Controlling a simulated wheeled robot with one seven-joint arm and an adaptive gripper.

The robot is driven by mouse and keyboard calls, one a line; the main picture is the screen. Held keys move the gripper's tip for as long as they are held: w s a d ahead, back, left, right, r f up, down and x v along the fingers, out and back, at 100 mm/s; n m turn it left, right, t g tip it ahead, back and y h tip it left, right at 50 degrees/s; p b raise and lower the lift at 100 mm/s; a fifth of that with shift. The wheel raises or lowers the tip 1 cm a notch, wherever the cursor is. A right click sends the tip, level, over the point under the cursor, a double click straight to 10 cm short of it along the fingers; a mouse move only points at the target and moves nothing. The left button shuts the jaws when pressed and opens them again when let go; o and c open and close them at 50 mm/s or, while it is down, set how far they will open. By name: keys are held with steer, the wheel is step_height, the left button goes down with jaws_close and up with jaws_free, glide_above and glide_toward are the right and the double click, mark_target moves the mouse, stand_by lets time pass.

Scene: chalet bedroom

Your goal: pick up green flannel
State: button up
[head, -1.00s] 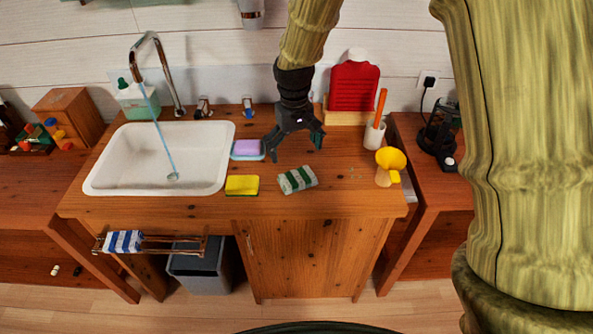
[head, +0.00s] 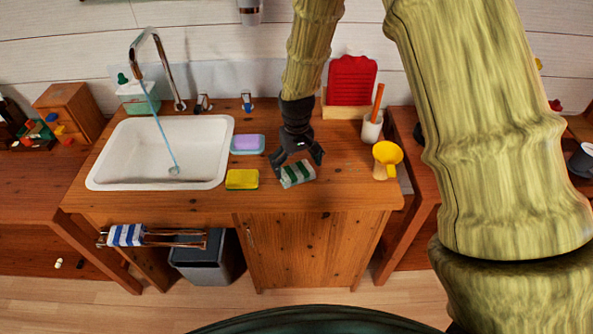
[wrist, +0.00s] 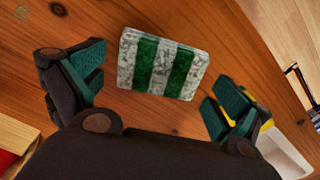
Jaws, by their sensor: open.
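The green flannel (head: 298,174) is a folded cloth with green and whitish speckled stripes. It lies flat on the wooden counter, right of the yellow sponge. It also shows whole in the wrist view (wrist: 163,64), ahead of and between my fingers. My gripper (head: 297,162) is open and empty, above the flannel, and hides part of its far side in the head view. In the wrist view my gripper's fingers (wrist: 155,90) are spread wider than the flannel, with one on each side. I see no finger touching it.
The yellow sponge (head: 242,179) and a purple soap on a blue dish (head: 248,151) lie left, beside the white sink (head: 103,178) with running water. A yellow funnel-topped item (head: 387,155) and a white cup (head: 371,131) stand right. The counter front (head: 330,197) is clear.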

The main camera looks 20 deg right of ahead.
steer(key=shift+f, duration=0.9)
steer(key=c, duration=0.8)
steer(key=shift+r, duration=0.15)
steer(key=shift+r+b, duration=0.5)
steer(key=shift+r, duration=0.8)
steer(key=shift+s+r, duration=0.25)
steer(key=shift+r, duration=0.1)
steer(key=s+b, duration=0.1)
steer(key=s, duration=0.4)
steer(key=s+d+r+b, duration=0.1)
steer(key=s, duration=0.4)
steer(key=s+d+b, duration=0.1)
steer(key=s, duration=0.4)
steer(key=shift+s+r+b, duration=0.25)
steer(key=shift+b, duration=0.1)
